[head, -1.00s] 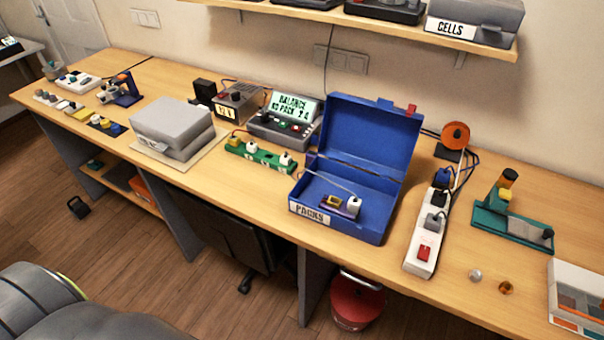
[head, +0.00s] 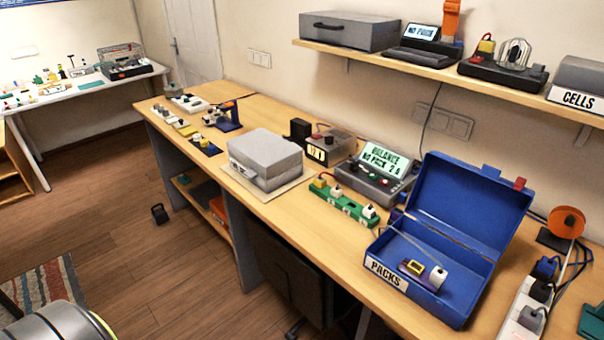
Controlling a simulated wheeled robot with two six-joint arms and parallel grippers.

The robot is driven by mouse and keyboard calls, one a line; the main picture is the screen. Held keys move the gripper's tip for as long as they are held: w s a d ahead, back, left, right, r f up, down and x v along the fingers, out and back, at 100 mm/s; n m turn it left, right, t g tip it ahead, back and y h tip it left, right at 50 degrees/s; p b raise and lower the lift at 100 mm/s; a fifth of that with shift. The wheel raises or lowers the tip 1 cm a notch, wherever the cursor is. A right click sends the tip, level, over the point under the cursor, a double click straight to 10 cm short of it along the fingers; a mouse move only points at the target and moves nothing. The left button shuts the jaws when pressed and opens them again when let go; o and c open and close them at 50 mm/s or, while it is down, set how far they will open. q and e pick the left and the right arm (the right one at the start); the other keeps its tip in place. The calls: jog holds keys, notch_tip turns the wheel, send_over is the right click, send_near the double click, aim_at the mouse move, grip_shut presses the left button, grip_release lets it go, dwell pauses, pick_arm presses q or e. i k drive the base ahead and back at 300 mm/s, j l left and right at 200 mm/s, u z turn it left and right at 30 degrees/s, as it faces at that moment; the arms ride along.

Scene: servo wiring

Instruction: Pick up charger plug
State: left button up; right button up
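Several plugs sit in a white power strip (head: 512,322) at the lower right of the head view. They are a blue plug (head: 545,267), a black plug (head: 541,290) and a grey plug (head: 530,318). I cannot tell which one is the charger plug. The strip's near end is cut off by the frame edge. Neither of my grippers is in view.
An open blue case (head: 455,300) marked PACKS stands left of the strip. A green strip (head: 340,204), a balance device (head: 375,180) and a grey closed case (head: 264,158) stand along the bench. A shelf (head: 420,65) hangs above. Floor lies in front.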

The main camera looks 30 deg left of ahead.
aim_at(320, 182)
jog(key=u, duration=0.9)
jog(key=i+j+z, duration=0.15)
jog(key=z, duration=0.2)
jog(key=j+z, duration=0.35)
jog(key=i+j+z, duration=0.1)
jog(key=j+z, duration=0.3)
